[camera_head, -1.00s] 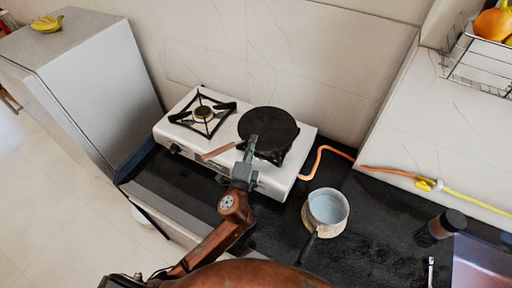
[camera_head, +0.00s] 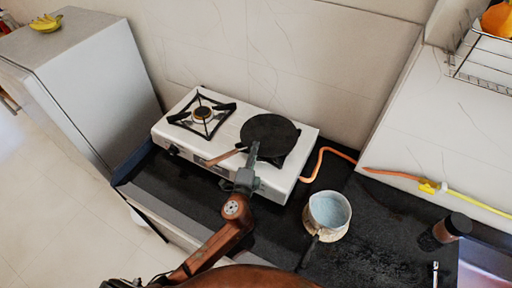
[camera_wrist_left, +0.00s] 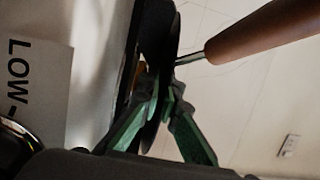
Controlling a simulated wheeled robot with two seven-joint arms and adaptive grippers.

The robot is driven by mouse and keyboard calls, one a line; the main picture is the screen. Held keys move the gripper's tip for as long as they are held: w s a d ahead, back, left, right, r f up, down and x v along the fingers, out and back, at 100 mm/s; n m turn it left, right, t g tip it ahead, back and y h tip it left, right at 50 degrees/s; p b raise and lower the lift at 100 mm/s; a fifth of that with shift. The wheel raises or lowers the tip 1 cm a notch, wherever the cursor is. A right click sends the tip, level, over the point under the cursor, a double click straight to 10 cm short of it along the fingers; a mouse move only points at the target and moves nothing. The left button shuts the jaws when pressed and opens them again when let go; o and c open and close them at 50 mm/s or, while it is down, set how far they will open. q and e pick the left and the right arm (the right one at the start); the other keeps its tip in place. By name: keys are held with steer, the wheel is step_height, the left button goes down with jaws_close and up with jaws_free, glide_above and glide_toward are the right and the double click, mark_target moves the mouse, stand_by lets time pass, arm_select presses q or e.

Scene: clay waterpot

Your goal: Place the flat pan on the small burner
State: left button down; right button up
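The flat pan (camera_head: 270,133) is black and round with a brown wooden handle (camera_head: 224,157) pointing left. It is over the right burner of the white stove (camera_head: 300,150); whether it rests on the grate or is slightly raised I cannot tell. My left gripper (camera_head: 253,156) is at the pan's near edge. In the left wrist view the green-padded fingers (camera_wrist_left: 165,100) are on both sides of the pan's dark rim (camera_wrist_left: 158,35), with the handle (camera_wrist_left: 265,28) beside them. The left burner (camera_head: 203,113) is bare, with a black grate. My right gripper is not in view.
A pale pot (camera_head: 328,210) stands on the black counter (camera_head: 370,240) right of the stove. An orange hose (camera_head: 318,165) runs from the stove along the wall. A dark-lidded jar (camera_head: 447,230) stands farther right. A grey fridge (camera_head: 80,80) is left of the stove.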

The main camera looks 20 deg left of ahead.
arm_select(q)
steer(key=c, duration=2.4)
jaws_free()
steer(key=shift+r, duration=0.2)
steer(key=s, duration=1.2)
steer(key=shift+d+f, duration=0.15)
steer(key=shift+d, duration=0.25)
